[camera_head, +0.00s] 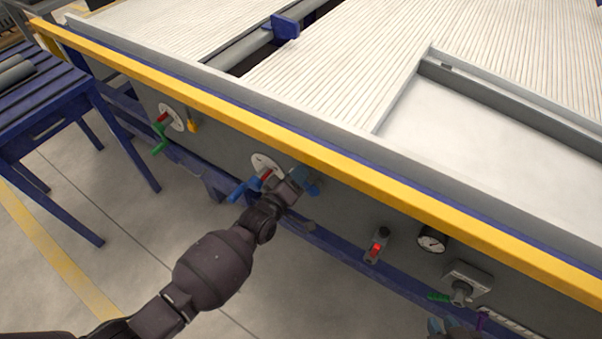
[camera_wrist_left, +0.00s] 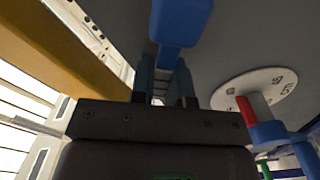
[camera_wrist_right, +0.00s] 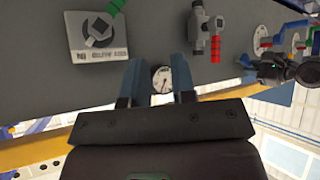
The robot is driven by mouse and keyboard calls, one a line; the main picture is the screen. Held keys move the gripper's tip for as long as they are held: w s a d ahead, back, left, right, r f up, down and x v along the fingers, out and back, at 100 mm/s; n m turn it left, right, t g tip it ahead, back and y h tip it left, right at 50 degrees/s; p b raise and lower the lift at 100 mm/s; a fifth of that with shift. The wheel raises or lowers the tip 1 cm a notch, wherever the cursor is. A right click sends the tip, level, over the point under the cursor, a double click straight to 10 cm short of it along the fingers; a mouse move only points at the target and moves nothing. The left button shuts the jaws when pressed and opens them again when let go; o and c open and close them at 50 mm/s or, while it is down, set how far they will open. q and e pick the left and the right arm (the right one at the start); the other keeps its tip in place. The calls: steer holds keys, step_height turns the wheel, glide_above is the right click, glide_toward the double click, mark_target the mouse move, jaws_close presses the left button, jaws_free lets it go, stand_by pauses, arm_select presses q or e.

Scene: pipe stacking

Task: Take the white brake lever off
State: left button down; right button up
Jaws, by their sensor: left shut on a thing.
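My left gripper (camera_head: 302,181) is at the machine's grey side panel, just under the yellow rail. In the left wrist view its fingers (camera_wrist_left: 164,85) are close together on the narrow neck of a blue lever (camera_wrist_left: 181,22). Beside it is a white dial plate (camera_wrist_left: 262,84) with a red pointer and another blue handle (camera_wrist_left: 270,132); the plate also shows in the head view (camera_head: 264,160). I cannot make out a lever that is clearly white. My right gripper (camera_wrist_right: 158,88) is open and empty, facing a round gauge (camera_wrist_right: 160,78) on the panel.
The yellow rail (camera_head: 330,153) runs above the panel controls. A second white dial (camera_head: 171,117), a red-handled valve (camera_head: 377,247), the gauge (camera_head: 432,240) and a grey switch box (camera_head: 466,283) sit along the panel. A blue bench (camera_head: 50,130) stands at left. The floor before the panel is clear.

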arm_select(q)
steer(key=f+n+b, duration=0.1)
steer(key=n, duration=0.1)
steer(key=f+n+b, duration=0.1)
steer(key=n, duration=0.1)
steer(key=shift+w+a+f+n, duration=0.2)
steer(key=shift+a+f+n, duration=0.05)
steer(key=shift+a+n, duration=0.15)
stand_by(0.4)
steer(key=c, duration=1.1)
jaws_free()
steer(key=shift+a, duration=0.1)
